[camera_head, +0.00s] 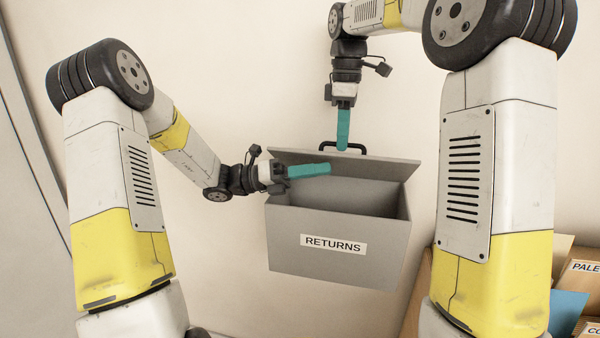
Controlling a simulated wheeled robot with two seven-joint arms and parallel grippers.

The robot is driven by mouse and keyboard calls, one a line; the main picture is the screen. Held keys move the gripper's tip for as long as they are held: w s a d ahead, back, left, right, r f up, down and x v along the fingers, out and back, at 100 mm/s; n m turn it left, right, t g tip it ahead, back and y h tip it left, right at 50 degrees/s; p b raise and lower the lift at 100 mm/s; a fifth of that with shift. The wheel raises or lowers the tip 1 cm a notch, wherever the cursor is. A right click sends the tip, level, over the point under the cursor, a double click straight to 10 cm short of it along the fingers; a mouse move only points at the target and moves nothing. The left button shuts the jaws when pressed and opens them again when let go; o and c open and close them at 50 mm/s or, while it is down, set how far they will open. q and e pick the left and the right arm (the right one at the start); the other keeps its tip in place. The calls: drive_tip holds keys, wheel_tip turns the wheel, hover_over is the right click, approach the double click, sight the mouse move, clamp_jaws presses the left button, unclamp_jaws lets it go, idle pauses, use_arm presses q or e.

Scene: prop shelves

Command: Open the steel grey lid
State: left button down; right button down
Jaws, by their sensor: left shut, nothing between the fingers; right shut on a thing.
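The steel grey lid (388,161) of the grey box (295,254) labelled RETURNS stands raised at the back, and the box's inside shows. A black handle (360,147) sits on the lid's far edge. My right gripper (343,146) comes down from above and is shut on the handle. My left gripper (326,169) is shut and empty, with its teal fingers over the open box, in front of the raised lid. I cannot tell whether it touches the lid. The fingers hide part of the lid.
The box is against a plain pale wall (240,60). The space below the box looks clear.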

use_arm(q)
drive_tip(key=shift+d+r, duration=0.15)
drive_tip(key=shift+d, duration=0.7)
use_arm(e)
drive_tip(key=shift+w+d+f, duration=0.15)
drive_tip(key=shift+d+f, duration=0.05)
use_arm(q)
drive_tip(key=shift+r, duration=0.1)
drive_tip(key=shift+w+r, duration=0.55)
drive_tip(key=shift+r, duration=0.1)
drive_tip(key=shift+w, duration=0.1)
use_arm(e)
drive_tip(key=shift+a+f, duration=0.1)
use_arm(q)
drive_tip(key=shift+d, duration=0.1)
use_arm(e)
drive_tip(key=c, duration=1.5)
unclamp_jaws()
drive_tip(key=shift+a, duration=0.1)
